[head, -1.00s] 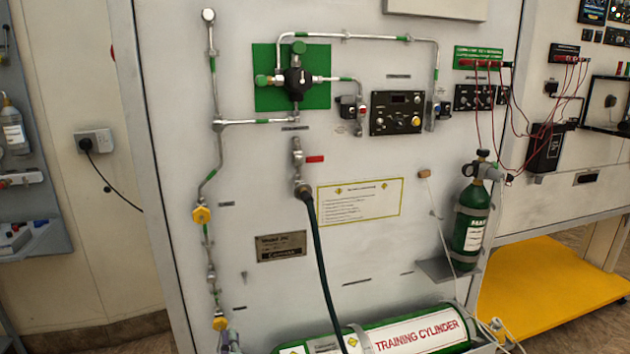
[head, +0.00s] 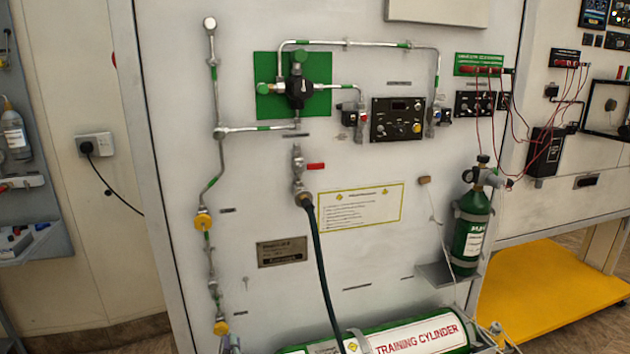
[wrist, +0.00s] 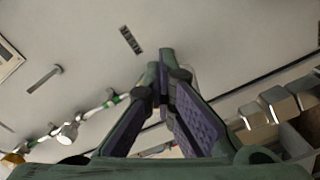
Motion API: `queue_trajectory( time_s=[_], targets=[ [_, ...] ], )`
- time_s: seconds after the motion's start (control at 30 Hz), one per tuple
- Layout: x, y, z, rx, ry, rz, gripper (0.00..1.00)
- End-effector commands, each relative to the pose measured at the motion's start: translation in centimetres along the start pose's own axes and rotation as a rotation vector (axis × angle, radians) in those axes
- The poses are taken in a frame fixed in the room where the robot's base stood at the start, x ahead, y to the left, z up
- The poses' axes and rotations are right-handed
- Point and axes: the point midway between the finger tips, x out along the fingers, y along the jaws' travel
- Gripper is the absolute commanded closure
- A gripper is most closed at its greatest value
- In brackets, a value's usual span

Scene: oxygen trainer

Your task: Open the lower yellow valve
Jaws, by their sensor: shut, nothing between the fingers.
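The lower yellow valve (head: 220,328) sits low on the thin metal pipe at the left side of the white panel in the head view. A second yellow valve (head: 203,221) sits higher on the same pipe. In the wrist view, my gripper (wrist: 165,75) points at the panel with its fingertips together and nothing between them. A yellow part (wrist: 14,159) on a pipe shows at the lower left of the wrist view, apart from the fingers; I cannot tell which valve it is. My gripper is not seen in the head view.
A green training cylinder (head: 400,338) lies at the panel's foot. A dark hose (head: 320,255) hangs from the red-handled valve (head: 315,166). A small green cylinder (head: 470,235) stands on a shelf at right. Metal hex fittings (wrist: 280,103) are close to the right finger.

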Motion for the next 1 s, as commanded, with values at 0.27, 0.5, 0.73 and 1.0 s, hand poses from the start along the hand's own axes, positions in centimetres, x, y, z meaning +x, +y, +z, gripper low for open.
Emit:
queue_trajectory(
  time_s=[0.27,0.5,0.73,1.0],
  targets=[
    [0.7,2.5,-0.3,0.004,0.020,0.043,1.00],
    [-1.0,2.4,0.1,0.003,0.015,0.043,1.00],
    [-3.9,1.6,0.1,0.002,0.015,0.033,1.00],
    [-5.5,1.3,0.1,0.002,0.015,0.029,1.00]
  ],
)
